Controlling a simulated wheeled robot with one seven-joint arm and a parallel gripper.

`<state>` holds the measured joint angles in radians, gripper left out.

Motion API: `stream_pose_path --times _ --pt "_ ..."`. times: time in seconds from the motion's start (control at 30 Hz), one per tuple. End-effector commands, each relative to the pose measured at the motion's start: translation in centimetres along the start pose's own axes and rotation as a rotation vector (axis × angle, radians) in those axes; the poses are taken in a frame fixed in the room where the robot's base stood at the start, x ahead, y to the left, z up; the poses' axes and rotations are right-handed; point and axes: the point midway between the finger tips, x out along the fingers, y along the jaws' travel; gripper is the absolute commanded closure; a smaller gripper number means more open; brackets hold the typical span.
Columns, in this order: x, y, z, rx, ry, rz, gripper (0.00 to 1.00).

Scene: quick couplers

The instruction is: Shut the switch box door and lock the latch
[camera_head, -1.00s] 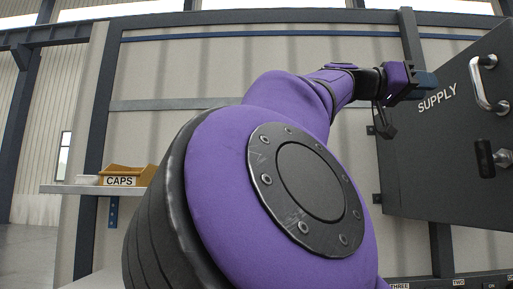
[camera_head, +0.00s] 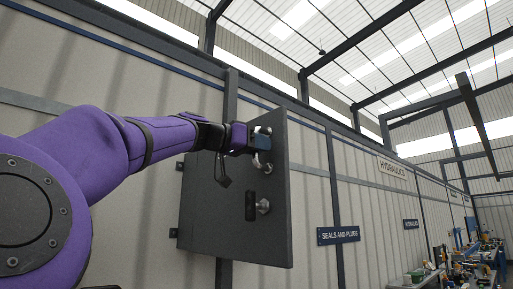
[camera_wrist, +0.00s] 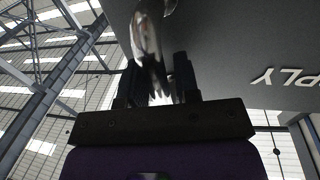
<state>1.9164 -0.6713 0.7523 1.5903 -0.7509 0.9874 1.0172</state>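The dark grey switch box door (camera_head: 215,215) is in the head view, its right edge nearer to me than its left, so it appears to stand out from the wall. The box inside is hidden. The door carries a bright metal handle (camera_head: 262,164) and, below it, a dark latch plate with a metal knob (camera_head: 264,206). My gripper (camera_head: 263,142) is at the handle. In the wrist view my gripper (camera_wrist: 158,82) has its two dark fingers apart, with the handle (camera_wrist: 148,40) reaching in front of or between them. I cannot tell if they touch it.
The pale ribbed wall (camera_head: 130,215) lies behind the door. A "SEALS AND PLUGS" sign (camera_head: 338,235) hangs to its right. A cluttered workbench (camera_head: 455,270) stands at the far lower right. The space right of the door looks clear.

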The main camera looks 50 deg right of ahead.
Motion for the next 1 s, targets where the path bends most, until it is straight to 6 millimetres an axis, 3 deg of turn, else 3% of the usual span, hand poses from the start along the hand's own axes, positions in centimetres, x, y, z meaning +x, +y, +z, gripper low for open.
stream_pose_path --times 0.4,0.53,0.57,0.83,1.0 --pt "0.9 0.0 0.0 0.0 0.0 -0.001 0.71" --pt "0.9 0.0 0.0 0.0 0.0 -0.001 0.98" --pt "0.9 0.0 0.0 0.0 0.0 -0.001 1.0" --pt "1.3 0.0 0.0 0.0 -0.001 -0.011 1.0" --pt "3.1 -0.3 0.0 0.001 -0.003 -0.058 1.0"
